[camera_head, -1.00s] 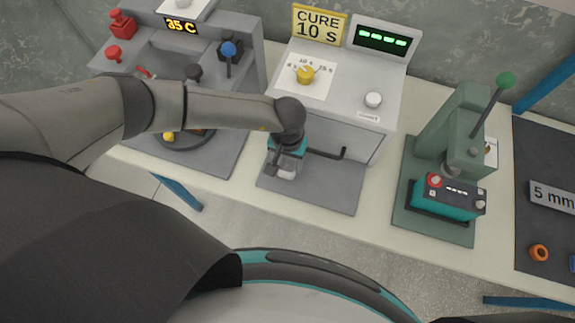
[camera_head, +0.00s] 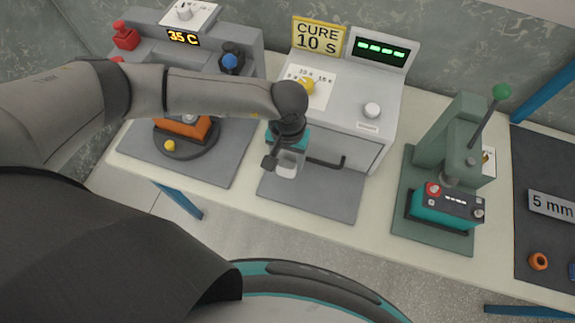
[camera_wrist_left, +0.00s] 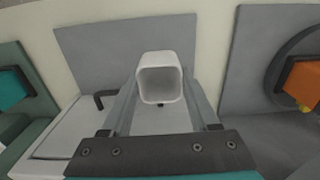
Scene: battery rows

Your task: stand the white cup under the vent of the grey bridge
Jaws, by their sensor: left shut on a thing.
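The white cup (camera_head: 287,163) is held by my left gripper (camera_head: 285,168) above the grey mat in front of the cure box. In the left wrist view the cup (camera_wrist_left: 160,78) sits between the two fingers, its open mouth facing the camera. My left gripper is shut on it. The grey bridge (camera_head: 245,62) with the 35 C display stands at the left back, to the left of the gripper. My left forearm covers part of the bridge, and I cannot make out its vent. My right gripper is not in view.
An orange battery (camera_head: 187,128) lies on a round dark plate (camera_head: 185,150) before the bridge. The cure box (camera_head: 350,95) has a black handle (camera_head: 330,162) close to my gripper. A green press (camera_head: 452,135) with a teal battery (camera_head: 448,206) stands right. The grey mat (camera_head: 325,195) is bare.

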